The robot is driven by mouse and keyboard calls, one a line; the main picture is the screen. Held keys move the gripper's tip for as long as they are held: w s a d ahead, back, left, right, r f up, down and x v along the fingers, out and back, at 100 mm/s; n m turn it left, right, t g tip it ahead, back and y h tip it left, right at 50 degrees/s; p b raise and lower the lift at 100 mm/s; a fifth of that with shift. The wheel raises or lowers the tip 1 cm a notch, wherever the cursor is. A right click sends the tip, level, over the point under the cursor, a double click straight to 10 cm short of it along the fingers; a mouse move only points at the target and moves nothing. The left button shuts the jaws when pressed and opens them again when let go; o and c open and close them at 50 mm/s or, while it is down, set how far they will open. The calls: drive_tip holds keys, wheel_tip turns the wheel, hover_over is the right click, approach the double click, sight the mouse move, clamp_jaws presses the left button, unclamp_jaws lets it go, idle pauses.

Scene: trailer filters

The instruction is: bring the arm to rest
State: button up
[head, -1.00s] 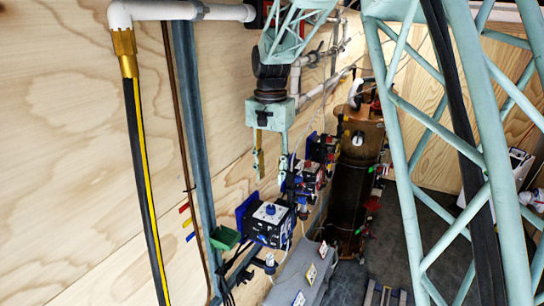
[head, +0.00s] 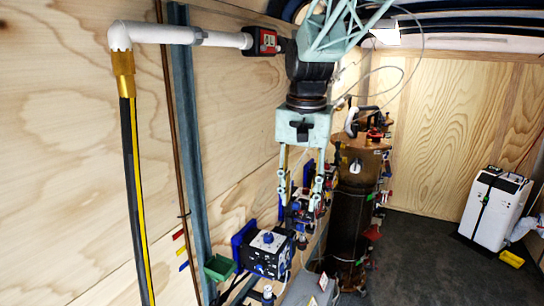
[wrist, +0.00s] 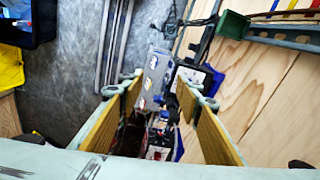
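My gripper (head: 300,192) hangs below my pale green arm in the head view, pointing down. Its two fingers are apart, with nothing visible between them. The wrist view also shows my gripper (wrist: 160,85) with its yellow-padded fingers spread and the floor area far beyond. In the head view the gripper is in front of the wood wall, left of the tall brown cylinder (head: 357,205) and above the blue and black box (head: 268,254). Whether it touches the small devices behind it cannot be told, but it looks clear of them.
A white pipe (head: 215,37) with a striped hose (head: 139,190) runs along the left wall. A grey case (head: 308,292) lies below. A white unit (head: 495,208) stands at the right. The dark floor (head: 420,235) between cylinder and unit is open.

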drive_tip(key=s+d+r+n+b, duration=0.1)
drive_tip(key=s+d, duration=0.2)
drive_tip(key=s, duration=0.3)
drive_tip(key=s+d+t+b, duration=0.1)
drive_tip(key=s+d+b, duration=0.15)
drive_tip(key=s, duration=0.35)
drive_tip(key=s+d+r+n+b, duration=0.1)
drive_tip(key=s+d, duration=0.3)
drive_tip(key=s, duration=0.3)
drive_tip(key=s+d+f+t+b, duration=0.1)
drive_tip(key=s+f, duration=0.3)
drive_tip(key=s, duration=0.6)
drive_tip(key=s+d+f+n+t+b, duration=0.1)
drive_tip(key=s+d+f+b, duration=0.1)
drive_tip(key=s, duration=0.8)
drive_tip(key=shift+d+f+n+b, duration=0.3)
drive_tip(key=shift+d+f+b, duration=0.1)
drive_tip(key=shift+d+f, duration=0.4)
drive_tip(key=shift+w, duration=0.1)
